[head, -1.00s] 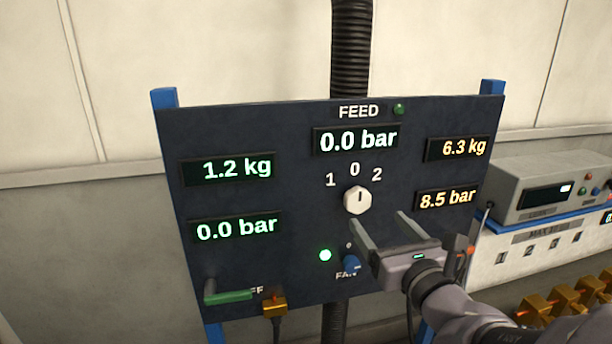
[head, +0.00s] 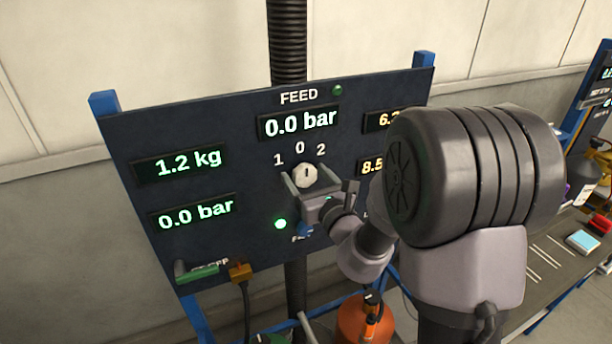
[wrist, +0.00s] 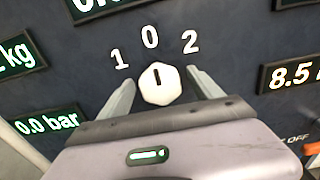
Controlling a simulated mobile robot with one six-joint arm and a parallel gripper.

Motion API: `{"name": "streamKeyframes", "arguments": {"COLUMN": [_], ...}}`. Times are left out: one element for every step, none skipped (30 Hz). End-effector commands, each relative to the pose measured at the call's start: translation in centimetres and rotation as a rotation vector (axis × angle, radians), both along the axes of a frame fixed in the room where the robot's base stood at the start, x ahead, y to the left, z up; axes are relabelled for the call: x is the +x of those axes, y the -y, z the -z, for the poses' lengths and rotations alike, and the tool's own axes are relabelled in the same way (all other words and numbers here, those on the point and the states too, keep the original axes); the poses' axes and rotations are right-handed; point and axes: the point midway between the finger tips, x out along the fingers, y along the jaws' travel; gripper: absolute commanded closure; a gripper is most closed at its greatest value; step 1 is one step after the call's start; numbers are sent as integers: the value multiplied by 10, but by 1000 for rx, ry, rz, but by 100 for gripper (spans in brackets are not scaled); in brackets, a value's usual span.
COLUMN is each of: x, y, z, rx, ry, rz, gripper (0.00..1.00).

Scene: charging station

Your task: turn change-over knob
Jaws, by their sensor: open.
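The change-over knob (head: 305,174) is a white, many-sided knob on the dark panel (head: 150,130), below the marks 1, 0 and 2. In the wrist view the knob (wrist: 160,84) has a black line pointing up toward 0. My gripper (head: 305,182) is open at the knob. In the wrist view its two fingers (wrist: 160,92) stand one on each side of the knob, with a gap on both sides. Whether the fingertips reach past the knob's face is hard to tell.
The FEED display (head: 300,122) reads 0.0 bar. A green lamp (head: 280,224) is lit below left of the knob, near a blue knob (head: 303,231). A green lever (head: 197,272) sits lower left. An orange bottle (head: 365,318) stands below. My arm hides the panel's right side.

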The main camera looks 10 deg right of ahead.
Motion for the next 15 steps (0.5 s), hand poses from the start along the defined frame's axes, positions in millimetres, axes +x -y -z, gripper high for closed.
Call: {"name": "streamKeyframes", "arguments": {"x": [0,0,0,0,0,0,0,0,0,0,0,0,0,0,0], "y": [0,0,0,0,0,0,0,0,0,0,0,0,0,0,0], "z": [0,0,0,0,0,0,0,0,0,0,0,0,0,0,0], "rx": [0,0,0,0,0,0,0,0,0,0,0,0,1,2,6], "ry": [0,0,0,0,0,0,0,0,0,0,0,-1,-1,-1,-2], "rz": [0,0,0,0,0,0,0,0,0,0,0,0,0,0,0], "gripper": [25,29,37,43,49,57,63,69,76,82,88,88,88,88,88]}}
